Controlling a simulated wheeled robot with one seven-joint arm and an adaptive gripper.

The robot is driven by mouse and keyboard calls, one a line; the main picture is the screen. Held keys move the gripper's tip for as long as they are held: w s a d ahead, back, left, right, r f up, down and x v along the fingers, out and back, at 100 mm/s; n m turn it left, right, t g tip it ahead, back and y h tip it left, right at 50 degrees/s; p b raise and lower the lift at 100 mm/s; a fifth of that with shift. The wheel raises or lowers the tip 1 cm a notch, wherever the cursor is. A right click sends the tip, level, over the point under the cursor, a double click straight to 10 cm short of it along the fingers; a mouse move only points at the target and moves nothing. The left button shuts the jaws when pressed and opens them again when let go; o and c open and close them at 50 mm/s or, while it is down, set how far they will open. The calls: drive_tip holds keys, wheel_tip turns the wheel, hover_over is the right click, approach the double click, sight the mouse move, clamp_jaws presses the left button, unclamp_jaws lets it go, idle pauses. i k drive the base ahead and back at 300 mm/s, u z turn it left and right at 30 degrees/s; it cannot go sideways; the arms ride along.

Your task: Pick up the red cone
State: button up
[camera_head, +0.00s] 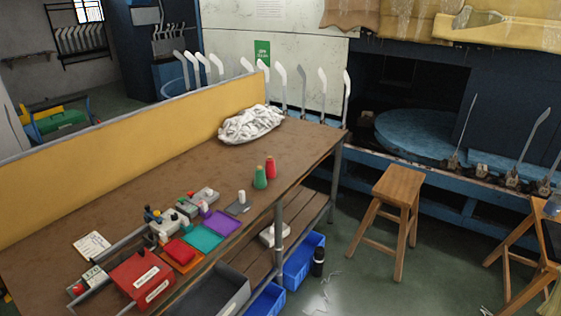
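A red cone (270,167) stands upright on the brown table (190,143), near its front edge. A green cone (260,177) stands close beside it, just to its left and a little nearer. I cannot tell whether the two touch. My gripper is not in view.
A pile of white socks (251,124) lies further back on the table. Boxes, including a red box (141,277), and colored pads such as a purple one (221,223) crowd the left front. A yellow partition (120,142) lines the table's back. A wooden stool (390,205) stands right.

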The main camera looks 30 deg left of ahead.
sight(270, 167)
drive_tip(key=u, duration=0.5)
drive_tip(key=i, duration=0.85)
drive_tip(key=u, duration=0.85)
